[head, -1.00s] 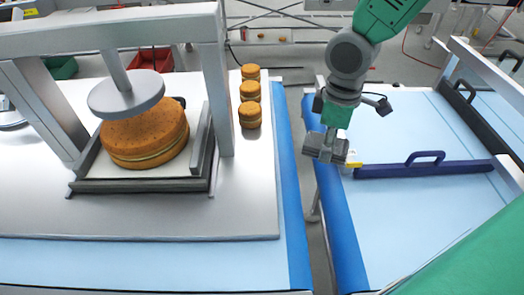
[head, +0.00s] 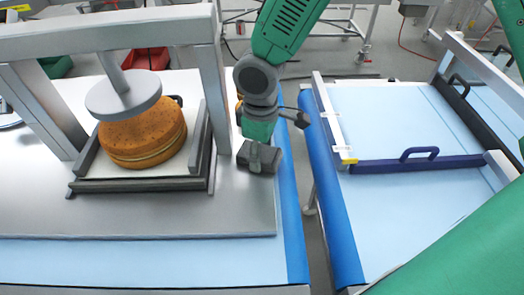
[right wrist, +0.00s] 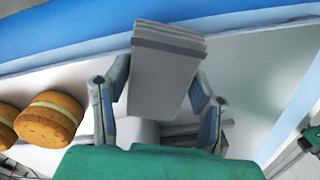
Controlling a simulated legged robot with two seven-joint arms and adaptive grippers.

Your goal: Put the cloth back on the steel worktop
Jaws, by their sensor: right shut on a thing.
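The grey folded cloth (right wrist: 168,70) shows its stacked layers between the fingers of my right gripper in the right wrist view. In the head view my right gripper (head: 258,157) is at the right edge of the steel worktop (head: 170,222), shut on the cloth, which looks like a small dark grey block (head: 258,163) there. I cannot tell whether the cloth touches the worktop. The worktop also shows in the right wrist view (right wrist: 262,95).
A press with a round plate (head: 123,95) stands over a large filled round (head: 143,138) on the worktop's left. Small filled rounds (right wrist: 48,119) stand by the gripper, mostly hidden in the head view. A blue bar with a handle (head: 418,164) lies across the right table.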

